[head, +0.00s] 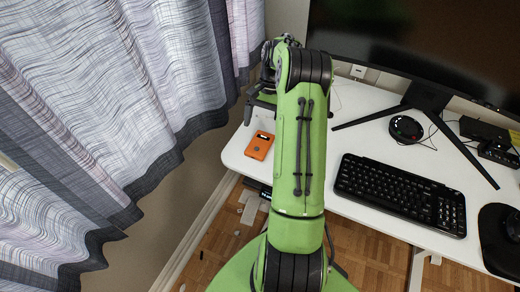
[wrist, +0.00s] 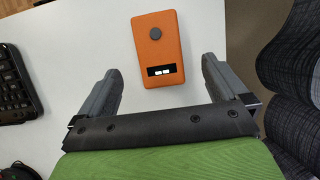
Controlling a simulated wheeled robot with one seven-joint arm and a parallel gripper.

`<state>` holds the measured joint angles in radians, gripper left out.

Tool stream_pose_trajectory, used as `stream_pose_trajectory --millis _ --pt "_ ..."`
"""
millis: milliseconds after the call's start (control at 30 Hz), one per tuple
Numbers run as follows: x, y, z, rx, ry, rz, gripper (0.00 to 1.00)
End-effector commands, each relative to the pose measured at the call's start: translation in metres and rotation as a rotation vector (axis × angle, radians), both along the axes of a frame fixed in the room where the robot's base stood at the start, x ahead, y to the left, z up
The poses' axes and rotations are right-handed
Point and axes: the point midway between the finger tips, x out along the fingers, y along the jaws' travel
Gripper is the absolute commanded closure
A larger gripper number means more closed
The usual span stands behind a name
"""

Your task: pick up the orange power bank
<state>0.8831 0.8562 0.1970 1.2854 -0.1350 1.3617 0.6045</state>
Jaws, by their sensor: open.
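The orange power bank (head: 259,146) lies flat near the left edge of the white desk in the head view. In the wrist view the power bank (wrist: 157,52) shows a dark round button and a small dark display, just ahead of the fingertips and roughly centred between them. My gripper (wrist: 162,80) is open and empty, with one finger on each side and a gap wider than the power bank. In the head view my gripper (head: 254,105) is partly hidden by my green arm, above the desk by the power bank.
The white desk (head: 301,239) also holds a black keyboard (head: 400,193), a monitor stand (head: 428,98), a round black device (head: 406,129) and a mouse pad (head: 495,250). A grey patterned curtain (head: 110,100) hangs close to the desk's left edge.

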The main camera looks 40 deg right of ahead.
Motion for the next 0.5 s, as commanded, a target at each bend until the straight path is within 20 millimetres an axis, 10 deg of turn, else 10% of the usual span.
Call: stream_pose_trajectory --millis 500 --pt "-0.008 0.017 -0.052 -0.002 -0.001 0.002 0.0"
